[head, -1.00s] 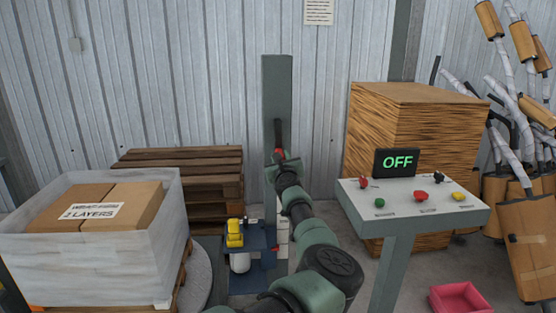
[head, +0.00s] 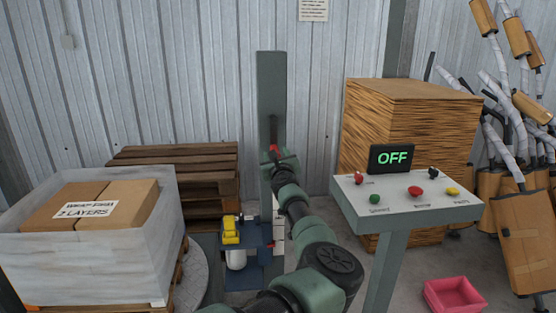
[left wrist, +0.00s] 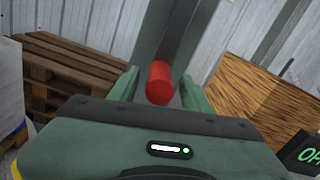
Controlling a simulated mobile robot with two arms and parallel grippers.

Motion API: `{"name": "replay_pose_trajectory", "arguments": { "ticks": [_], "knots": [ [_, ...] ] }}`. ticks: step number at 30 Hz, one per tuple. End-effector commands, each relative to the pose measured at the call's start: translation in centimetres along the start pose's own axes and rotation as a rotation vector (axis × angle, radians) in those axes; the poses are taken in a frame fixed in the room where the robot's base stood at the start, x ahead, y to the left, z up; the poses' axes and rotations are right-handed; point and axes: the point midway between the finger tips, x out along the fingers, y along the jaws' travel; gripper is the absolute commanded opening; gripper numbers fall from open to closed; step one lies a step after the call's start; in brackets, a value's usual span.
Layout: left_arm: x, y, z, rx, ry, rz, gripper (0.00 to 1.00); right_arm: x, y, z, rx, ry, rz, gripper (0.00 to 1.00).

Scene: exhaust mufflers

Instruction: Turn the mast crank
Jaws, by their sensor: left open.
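The grey-green mast (head: 271,100) stands upright in front of the metal wall. The red grip of the mast crank (left wrist: 159,83) shows in the left wrist view between the two fingers of my left gripper (left wrist: 160,90). The fingers are apart, with a gap on each side of the grip. In the head view my left gripper (head: 275,158) is at the mast, and a small bit of red shows at its tip. My right gripper is in neither view.
A control post (head: 408,200) with coloured buttons and an OFF display (head: 391,158) stands to the right. A wrapped pallet load (head: 90,255) stands at the left, with stacked pallets (head: 175,160) behind. A pink bin (head: 454,295) is on the floor.

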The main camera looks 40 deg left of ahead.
Motion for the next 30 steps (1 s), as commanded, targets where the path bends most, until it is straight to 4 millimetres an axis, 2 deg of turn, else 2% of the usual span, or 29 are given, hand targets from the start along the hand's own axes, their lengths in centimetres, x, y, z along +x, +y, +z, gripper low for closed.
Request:
{"name": "replay_pose_trajectory", "arguments": {
  "ticks": [9, 15, 30],
  "knots": [
    [-4.5, -0.2, 0.0, -0.001, 0.003, -0.001, 0.49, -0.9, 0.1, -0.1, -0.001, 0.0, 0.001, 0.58],
    [-6.6, -0.2, -0.1, -0.001, 0.003, -0.002, 0.49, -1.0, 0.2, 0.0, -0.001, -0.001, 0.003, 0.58],
    [-7.1, -0.2, -0.1, 0.0, 0.002, -0.003, 0.49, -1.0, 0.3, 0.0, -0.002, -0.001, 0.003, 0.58]
  ]
}}
